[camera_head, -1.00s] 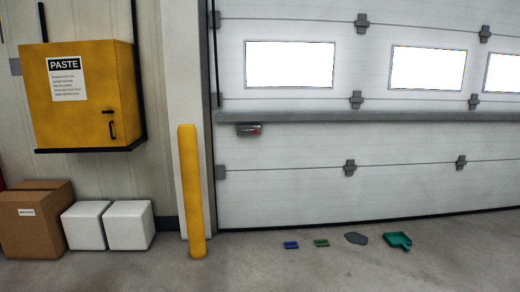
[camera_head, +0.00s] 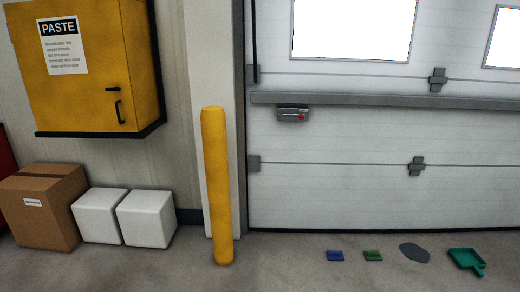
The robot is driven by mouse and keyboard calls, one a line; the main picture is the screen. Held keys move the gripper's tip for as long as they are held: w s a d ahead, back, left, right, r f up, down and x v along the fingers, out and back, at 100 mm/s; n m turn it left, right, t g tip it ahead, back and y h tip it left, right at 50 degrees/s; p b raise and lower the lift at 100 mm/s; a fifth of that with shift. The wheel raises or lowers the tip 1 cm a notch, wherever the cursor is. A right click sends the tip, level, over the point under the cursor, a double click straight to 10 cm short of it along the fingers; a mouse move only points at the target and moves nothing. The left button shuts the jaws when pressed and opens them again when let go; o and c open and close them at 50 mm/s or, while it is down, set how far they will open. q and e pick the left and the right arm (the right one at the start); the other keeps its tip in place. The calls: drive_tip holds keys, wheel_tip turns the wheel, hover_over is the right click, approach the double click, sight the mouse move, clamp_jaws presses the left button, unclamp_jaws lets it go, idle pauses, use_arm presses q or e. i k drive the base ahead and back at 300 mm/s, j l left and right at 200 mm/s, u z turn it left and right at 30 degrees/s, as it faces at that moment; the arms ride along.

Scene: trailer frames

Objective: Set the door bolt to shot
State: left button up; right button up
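The door bolt (camera_head: 292,114) is a small grey unit with a red spot at its right end. It is mounted just under the grey horizontal rail near the left edge of the white sectional door (camera_head: 340,190). It is too small to tell whether the bolt is shot or drawn. Neither of my grippers shows in the head view.
A yellow bollard (camera_head: 217,190) stands left of the door. A yellow PASTE cabinet (camera_head: 95,90) hangs on the left wall above a cardboard box (camera_head: 40,215) and white cubes (camera_head: 146,218). A blue block (camera_head: 335,256), green block (camera_head: 373,256), grey patch (camera_head: 414,252) and green dustpan (camera_head: 467,260) lie on the floor.

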sight(301, 116)
drive_tip(key=i, duration=2.3)
